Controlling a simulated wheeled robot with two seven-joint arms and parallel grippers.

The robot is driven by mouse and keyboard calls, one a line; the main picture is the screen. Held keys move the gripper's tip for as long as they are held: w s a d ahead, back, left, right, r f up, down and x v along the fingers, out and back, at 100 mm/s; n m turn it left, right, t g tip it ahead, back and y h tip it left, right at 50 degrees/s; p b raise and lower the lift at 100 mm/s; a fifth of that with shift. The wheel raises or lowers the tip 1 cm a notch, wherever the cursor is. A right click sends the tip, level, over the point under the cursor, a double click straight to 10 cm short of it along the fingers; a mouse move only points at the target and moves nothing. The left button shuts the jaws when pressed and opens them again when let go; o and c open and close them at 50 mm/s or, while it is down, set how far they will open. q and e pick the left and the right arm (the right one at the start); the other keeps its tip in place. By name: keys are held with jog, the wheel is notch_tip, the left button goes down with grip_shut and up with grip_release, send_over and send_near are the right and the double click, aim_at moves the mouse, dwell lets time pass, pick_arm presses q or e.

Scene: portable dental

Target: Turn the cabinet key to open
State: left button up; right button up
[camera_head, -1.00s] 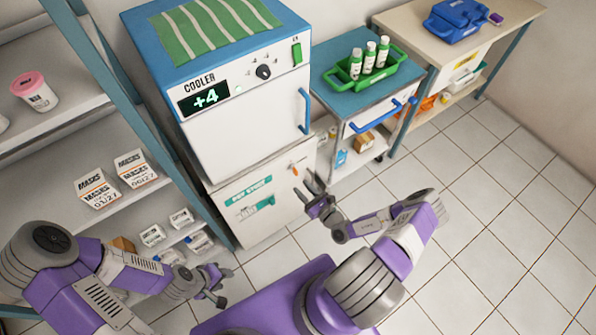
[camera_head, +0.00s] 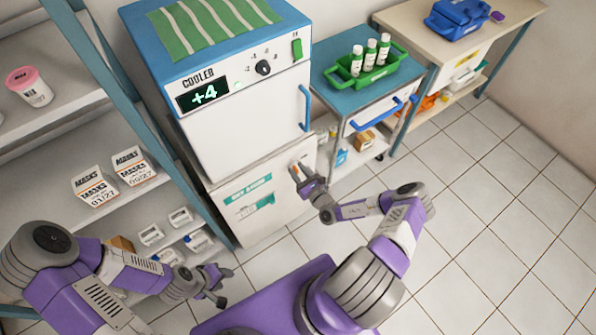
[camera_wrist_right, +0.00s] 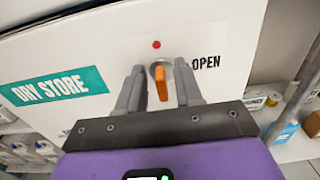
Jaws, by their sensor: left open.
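The white cabinet (camera_head: 265,222) with a teal "DRY STORE" label stands under the cooler. Its orange key (camera_wrist_right: 161,84) sits in a round lock, pointing nearly straight down. A red dot is above the lock and the word "OPEN" is to its right. My right gripper (camera_wrist_right: 159,82) is at the cabinet front, its two fingers on either side of the key with gaps showing. In the head view, the right gripper (camera_head: 300,172) mostly hides the key. My left gripper (camera_head: 217,286) is open and empty, low in front of the shelves.
The cooler (camera_head: 245,110) sits on top of the cabinet. A blue-topped cart (camera_head: 340,95) with a green bottle tray stands to the right. A shelf rack (camera_head: 60,135) stands at the left. The tiled floor (camera_head: 480,220) at right is clear.

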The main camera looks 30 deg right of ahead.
grip_shut()
jog(key=shift+m, duration=0.3)
jog(key=m, duration=0.6)
jog(key=shift+d+f+m+p, duration=0.15)
jog(key=shift+d+m+p, duration=0.15)
jog(key=shift+d, duration=0.05)
jog(key=m, duration=0.3)
jog(key=m+b, duration=0.1)
jog(key=m, duration=0.1)
jog(key=shift+d+f, duration=0.2)
jog(key=shift+f, duration=0.05)
jog(key=m, duration=0.3)
jog(key=m+b, duration=0.1)
jog(key=m, duration=0.1)
jog(key=shift+f, duration=0.25)
jog(key=shift+m, duration=0.5)
